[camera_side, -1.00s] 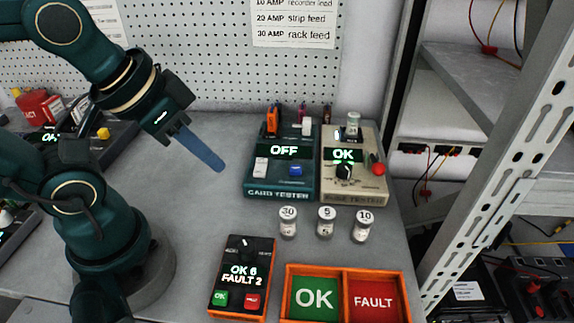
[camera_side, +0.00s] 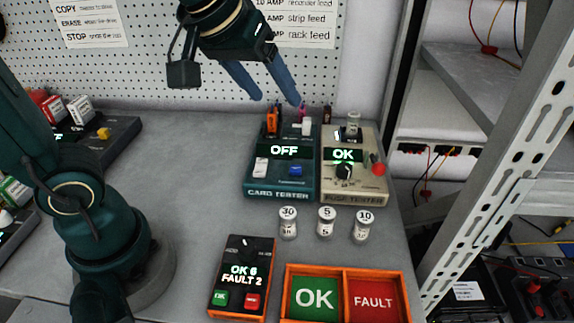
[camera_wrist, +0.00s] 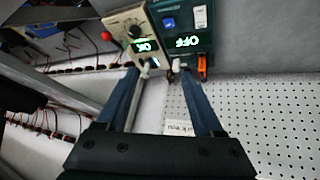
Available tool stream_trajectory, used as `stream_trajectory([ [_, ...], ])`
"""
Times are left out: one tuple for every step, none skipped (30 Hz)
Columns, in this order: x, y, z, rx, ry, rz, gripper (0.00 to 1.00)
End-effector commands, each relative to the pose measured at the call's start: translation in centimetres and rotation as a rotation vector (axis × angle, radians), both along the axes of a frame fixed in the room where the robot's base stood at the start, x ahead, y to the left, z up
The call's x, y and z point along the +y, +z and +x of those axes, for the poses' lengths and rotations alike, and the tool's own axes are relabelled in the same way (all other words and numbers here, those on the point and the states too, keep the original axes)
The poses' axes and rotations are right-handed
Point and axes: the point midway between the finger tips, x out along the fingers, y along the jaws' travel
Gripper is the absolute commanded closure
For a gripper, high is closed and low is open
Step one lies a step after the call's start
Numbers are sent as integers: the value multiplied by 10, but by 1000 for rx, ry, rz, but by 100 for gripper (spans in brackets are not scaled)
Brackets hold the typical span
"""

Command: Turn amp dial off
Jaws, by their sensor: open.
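The fuse tester (camera_side: 352,187) is a beige box at the back right of the bench. Its black amp dial (camera_side: 344,172) sits below a screen reading OK; the small scale around the dial is too small to read. A fuse (camera_side: 353,122) stands upright at its top, and a red button (camera_side: 378,169) is on its right. My gripper (camera_side: 278,101) is open and empty, up behind the teal card tester (camera_side: 282,188) and left of the dial. In the wrist view, the fuse tester (camera_wrist: 122,22) appears upside down beyond the fingertips (camera_wrist: 161,72).
The card tester reads OFF. Fuse jars marked 30 (camera_side: 288,224), 5 (camera_side: 326,222) and 10 (camera_side: 362,227) stand in front of the testers. A counter box (camera_side: 243,275) and an orange OK/FAULT tray (camera_side: 341,300) lie nearer. A metal rack post (camera_side: 497,150) stands right.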

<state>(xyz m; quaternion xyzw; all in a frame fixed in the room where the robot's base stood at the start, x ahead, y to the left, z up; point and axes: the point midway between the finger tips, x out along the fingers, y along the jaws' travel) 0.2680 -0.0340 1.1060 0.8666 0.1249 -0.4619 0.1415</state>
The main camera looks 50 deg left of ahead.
Motion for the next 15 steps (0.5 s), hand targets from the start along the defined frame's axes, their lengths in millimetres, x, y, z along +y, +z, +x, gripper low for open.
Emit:
stream_trajectory([
  [-3, -3, 16, 11, 14, -3, 31],
  [-5, -4, 24, 15, 24, -6, 31],
  [-7, -7, 35, 20, 38, -8, 31],
  [-9, -10, 43, 23, 47, -9, 31],
  [-12, -13, 51, 28, 53, -11, 31],
  [-15, -18, 62, 35, 63, -10, 31],
  [-18, -23, 69, 42, 68, -9, 31],
  [-21, -28, 76, 48, 73, -9, 31],
  [-25, -36, 85, 58, 76, -7, 31],
  [-28, -42, 92, 66, 79, -3, 31],
  [-31, -49, 98, 75, 78, 0, 31],
  [-35, -58, 104, 87, 77, 5, 31],
  [-38, -65, 108, 97, 74, 10, 31],
  [-41, -72, 112, 108, 69, 16, 31],
  [-45, -81, 115, 122, 60, 25, 31],
])
